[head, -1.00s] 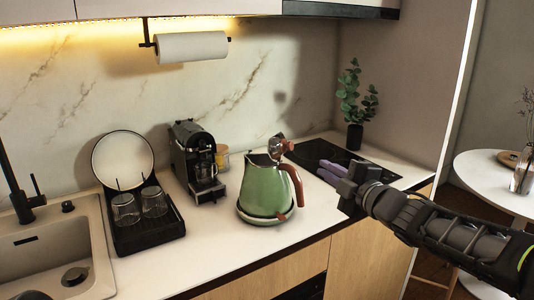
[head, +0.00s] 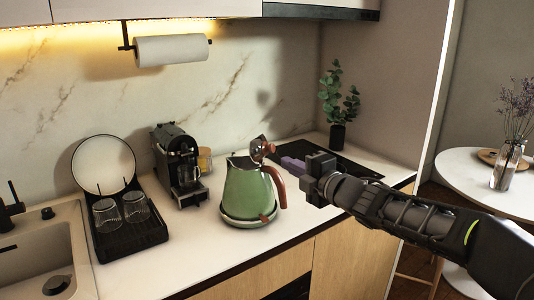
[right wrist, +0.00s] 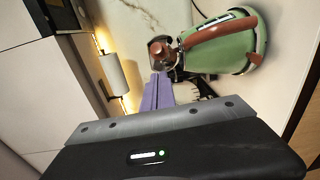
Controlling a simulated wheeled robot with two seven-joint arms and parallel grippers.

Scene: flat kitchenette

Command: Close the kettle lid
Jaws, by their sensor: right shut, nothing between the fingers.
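The green kettle (head: 245,192) stands on its base on the white counter. Its brown handle (head: 278,188) is on the right. The lid (head: 260,149) stands open, tilted up above the kettle's top. In the right wrist view, the kettle (right wrist: 228,48) lies at the upper right, with the lid and its brown knob (right wrist: 158,48) to its left. My right gripper (head: 284,162), with purple fingers, is shut and empty just right of the lid, apart from it in the head view. The fingers (right wrist: 158,80) point toward the lid in the right wrist view. My left gripper is not in view.
A coffee machine (head: 178,165) and a black rack (head: 130,237) with glasses and a plate stand left of the kettle. A black cooktop (head: 345,172) and a potted plant (head: 338,135) are behind my right gripper. The counter in front of the kettle is clear.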

